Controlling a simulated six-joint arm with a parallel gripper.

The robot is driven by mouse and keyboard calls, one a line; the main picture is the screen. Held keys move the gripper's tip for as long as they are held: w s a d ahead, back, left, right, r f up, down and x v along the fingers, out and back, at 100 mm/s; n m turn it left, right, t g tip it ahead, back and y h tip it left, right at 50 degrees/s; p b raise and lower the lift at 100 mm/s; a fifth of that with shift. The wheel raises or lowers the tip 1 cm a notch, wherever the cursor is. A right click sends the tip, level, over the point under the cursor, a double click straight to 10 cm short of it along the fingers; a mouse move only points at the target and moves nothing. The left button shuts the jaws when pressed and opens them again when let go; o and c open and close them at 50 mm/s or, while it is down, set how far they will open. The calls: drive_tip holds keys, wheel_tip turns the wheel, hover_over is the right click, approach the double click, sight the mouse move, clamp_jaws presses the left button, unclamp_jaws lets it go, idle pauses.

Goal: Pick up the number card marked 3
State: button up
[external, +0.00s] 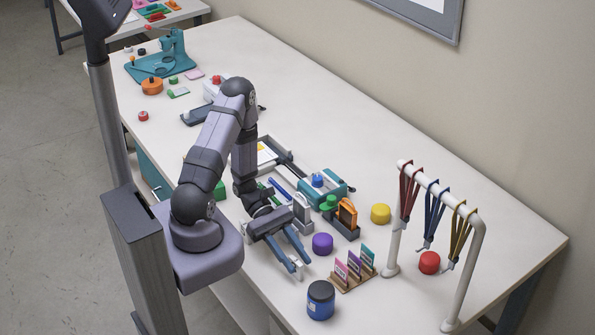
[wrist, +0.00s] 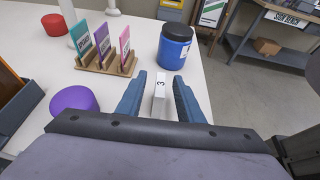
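The number card marked 3 (wrist: 160,96) is a small white piece with a black 3, seen in the wrist view between my fingers. In the external view a small white piece (external: 298,271) shows at my fingertips, near the table's front edge. My gripper (wrist: 160,88) has two blue fingers, one on each side of the card, with a narrow gap showing on both sides. It looks open around the card. In the external view my gripper (external: 297,262) is low over the table. The card's lower part is hard to make out.
A purple round lid (external: 322,244) and a wooden rack of coloured cards (external: 354,272) stand close by. A blue jar (external: 320,300) is just beyond my fingertips. A white rail with hanging lanyards (external: 440,200) stands at the right. The table's front edge is close.

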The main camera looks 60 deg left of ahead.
sight(302, 268)
drive_tip(key=x, duration=0.1)
drive_tip(key=p+x, duration=0.2)
drive_tip(key=shift+s+d+r, duration=0.1)
drive_tip(key=shift+d+r, duration=0.05)
drive_tip(key=shift+d, duration=0.25)
drive_tip(key=shift+d+f, duration=0.4)
drive_tip(key=shift+d, duration=0.2)
clamp_jaws()
